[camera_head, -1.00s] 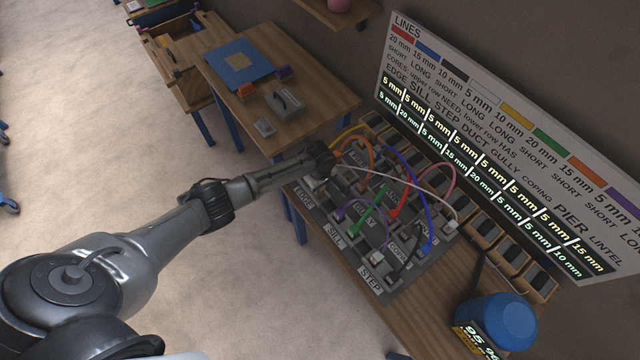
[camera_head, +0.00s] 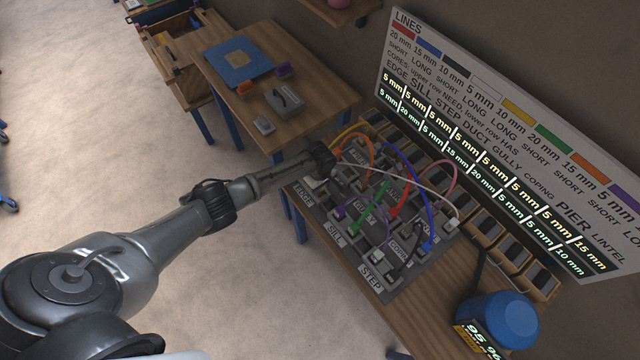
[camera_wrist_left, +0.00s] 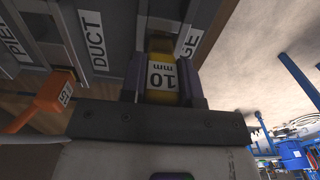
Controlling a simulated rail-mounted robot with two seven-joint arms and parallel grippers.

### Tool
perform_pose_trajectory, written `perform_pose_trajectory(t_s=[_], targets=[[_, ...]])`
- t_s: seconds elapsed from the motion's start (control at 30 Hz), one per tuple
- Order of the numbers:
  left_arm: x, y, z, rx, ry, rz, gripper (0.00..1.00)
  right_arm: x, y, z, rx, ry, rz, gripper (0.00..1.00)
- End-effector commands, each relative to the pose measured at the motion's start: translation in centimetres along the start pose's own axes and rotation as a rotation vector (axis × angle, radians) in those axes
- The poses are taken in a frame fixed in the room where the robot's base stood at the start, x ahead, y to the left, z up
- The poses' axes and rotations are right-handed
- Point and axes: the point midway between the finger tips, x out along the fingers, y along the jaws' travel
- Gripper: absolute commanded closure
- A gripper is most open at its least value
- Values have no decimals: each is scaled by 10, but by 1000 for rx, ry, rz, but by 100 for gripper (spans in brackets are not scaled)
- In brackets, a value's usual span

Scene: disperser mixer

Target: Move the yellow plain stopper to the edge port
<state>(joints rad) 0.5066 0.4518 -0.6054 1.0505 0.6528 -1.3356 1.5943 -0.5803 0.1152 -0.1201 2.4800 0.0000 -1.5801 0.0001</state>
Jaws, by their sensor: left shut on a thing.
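In the left wrist view, a yellow stopper (camera_wrist_left: 161,96) with a white "10 mm" label sits between the fingers of my left gripper (camera_wrist_left: 163,88), which is shut on it. The stopper's far end meets a grey block beside the partly covered EDGE label (camera_wrist_left: 188,40). I cannot tell how deep it sits in a port there. In the head view, my left gripper (camera_head: 322,162) is at the back left of the port panel, above the EDGE label (camera_head: 303,196), and its fingers hide the stopper. My right gripper is not in view.
The grey panel (camera_head: 395,283) carries several coloured cables. An orange plug (camera_wrist_left: 50,93) is close left of my gripper in the wrist view. A blue container (camera_head: 497,318) stands at the front right. A lines board (camera_head: 500,140) stands behind. A side table (camera_head: 325,98) holds grey boxes.

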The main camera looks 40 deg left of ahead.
Motion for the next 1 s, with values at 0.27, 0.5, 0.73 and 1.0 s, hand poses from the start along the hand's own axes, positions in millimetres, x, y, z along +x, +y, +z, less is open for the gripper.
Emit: perform_pose_trajectory(t_s=[0.27,0.5,0.73,1.0], targets=[[7,0,0,-1,0,0,95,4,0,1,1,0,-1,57],[13,0,0,0,0,0,95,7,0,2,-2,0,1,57],[19,0,0,0,0,-1,95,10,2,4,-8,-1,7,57],[24,0,0,1,0,0,70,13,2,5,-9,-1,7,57]])
